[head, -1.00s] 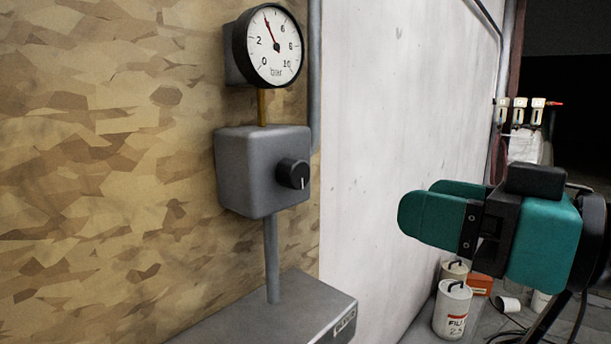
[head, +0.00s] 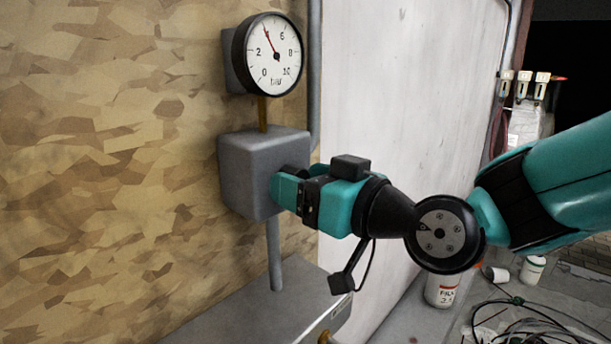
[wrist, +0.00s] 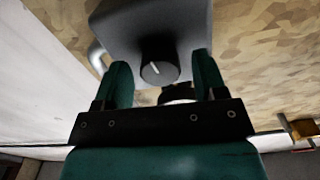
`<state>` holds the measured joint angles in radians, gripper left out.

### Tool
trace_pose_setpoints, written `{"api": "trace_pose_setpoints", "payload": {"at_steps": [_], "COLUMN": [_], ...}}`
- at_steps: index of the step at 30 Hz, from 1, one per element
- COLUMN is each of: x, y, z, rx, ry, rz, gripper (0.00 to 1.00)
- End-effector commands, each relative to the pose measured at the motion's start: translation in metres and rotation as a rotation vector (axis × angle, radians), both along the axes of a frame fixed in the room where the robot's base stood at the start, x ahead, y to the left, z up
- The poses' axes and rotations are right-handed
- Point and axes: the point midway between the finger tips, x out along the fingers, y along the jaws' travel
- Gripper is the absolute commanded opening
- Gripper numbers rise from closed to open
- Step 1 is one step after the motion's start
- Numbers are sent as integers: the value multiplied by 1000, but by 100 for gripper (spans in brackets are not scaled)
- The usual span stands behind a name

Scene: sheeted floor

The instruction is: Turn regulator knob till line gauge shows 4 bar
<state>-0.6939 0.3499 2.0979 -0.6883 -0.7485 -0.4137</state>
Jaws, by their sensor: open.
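The round line gauge (head: 273,54) is on the wall, with a white face, black rim and red needle. The needle points up and slightly left, at about the 4 mark between 2 and 6. Below it is the grey regulator box (head: 250,172). My teal gripper (head: 285,188) is at the front of the box and hides most of the knob in the head view. In the wrist view my gripper (wrist: 161,66) is open, one finger on each side of the knob, with gaps visible.
A grey pipe (head: 274,255) runs from the box towards a grey ledge (head: 250,315) below. A white wall panel (head: 400,90) stands to the right. A white canister (head: 441,290), loose cables (head: 515,315) and other clutter lie on the floor at right.

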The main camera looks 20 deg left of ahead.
Motion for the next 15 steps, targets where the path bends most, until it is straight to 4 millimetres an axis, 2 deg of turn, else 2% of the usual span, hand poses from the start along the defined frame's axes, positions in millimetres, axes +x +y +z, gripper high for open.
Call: {"api": "trace_pose_setpoints", "payload": {"at_steps": [5, 11, 12, 15], "x": [0, 0, 0, 0], "y": [0, 0, 0, 0], "z": [0, 0, 0, -1], "rx": [0, 0, 0, 3], "ry": [0, 0, 0, 7], "rz": [0, 0, 0, 0], "gripper": [65, 19, 15, 16]}}
